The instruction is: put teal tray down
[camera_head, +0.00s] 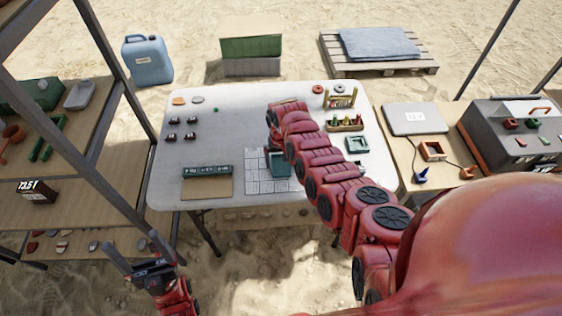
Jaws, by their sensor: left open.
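A teal tray (280,168) is on or just above the white gridded sheet on the white table, right at the end of my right arm. My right gripper (275,150) points down at the tray's far side. Its fingers are mostly hidden by the arm and too small to tell whether they hold the tray. A second, lighter teal square tray (357,144) sits further right on the table. My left gripper (137,247) is open and empty, low in front of the table's left side.
The white table (240,115) also bears a dark green labelled block (207,171), small dark pieces (191,121) at the left and a wooden rack (345,124) at the right. A shelf (85,90) stands left. A side table with a grey laptop-like slab (415,118) stands right.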

